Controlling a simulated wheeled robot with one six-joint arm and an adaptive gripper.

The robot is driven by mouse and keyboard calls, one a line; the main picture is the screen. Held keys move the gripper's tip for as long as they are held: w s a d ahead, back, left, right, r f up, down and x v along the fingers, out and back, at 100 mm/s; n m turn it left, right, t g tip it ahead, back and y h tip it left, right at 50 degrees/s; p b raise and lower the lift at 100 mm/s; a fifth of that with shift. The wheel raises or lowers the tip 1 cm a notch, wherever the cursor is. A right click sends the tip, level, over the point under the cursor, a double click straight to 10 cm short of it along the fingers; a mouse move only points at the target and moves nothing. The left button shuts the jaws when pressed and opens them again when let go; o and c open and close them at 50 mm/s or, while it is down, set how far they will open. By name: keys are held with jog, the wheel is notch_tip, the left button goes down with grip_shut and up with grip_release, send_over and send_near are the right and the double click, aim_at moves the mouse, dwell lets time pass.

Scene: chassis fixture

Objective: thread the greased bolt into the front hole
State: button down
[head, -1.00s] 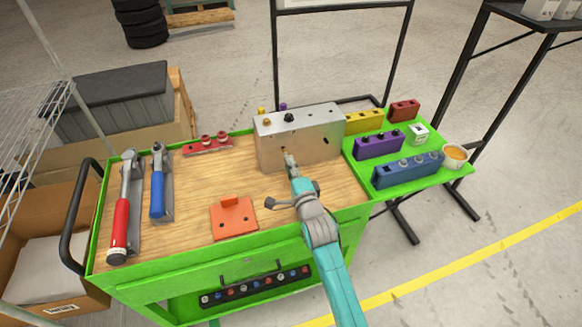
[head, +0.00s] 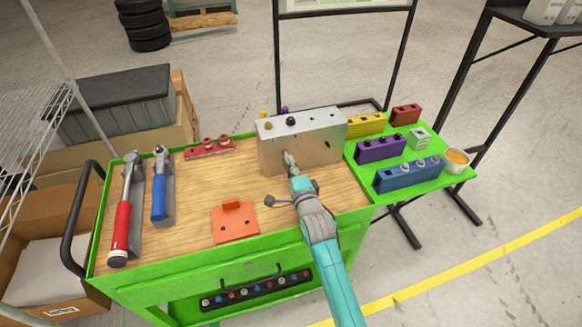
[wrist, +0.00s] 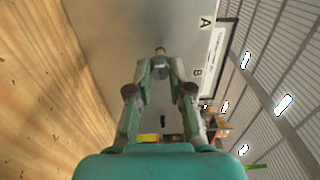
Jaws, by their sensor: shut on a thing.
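The chassis fixture is a grey metal block (head: 325,152) on the wooden cart top, with a dark hole visible in its front face. My gripper (head: 290,160) is at the left part of that front face, its fingers pointing at it. In the wrist view my gripper (wrist: 160,67) is shut on a bolt (wrist: 160,50), of which only a small brownish end shows beyond the fingertips, close to the grey face. The fingers hide the rest of the bolt. Whether its tip is inside a hole, and any grease, cannot be made out.
A brass bolt (head: 268,124) and a black bolt (head: 290,121) sit on the block's top. An orange plate (head: 235,222) lies in front. Purple (head: 381,150), blue (head: 408,175) and yellow racks and a cup (head: 457,160) are on the right shelf.

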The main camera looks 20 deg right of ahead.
jog(key=shift+w, duration=0.3)
jog(key=shift+w, duration=0.15)
jog(key=shift+w, duration=0.55)
jog(key=shift+w, duration=0.1)
dwell(0.4)
jog(key=shift+r, duration=0.1)
jog(key=n, duration=1)
jog(key=shift+w, duration=0.1)
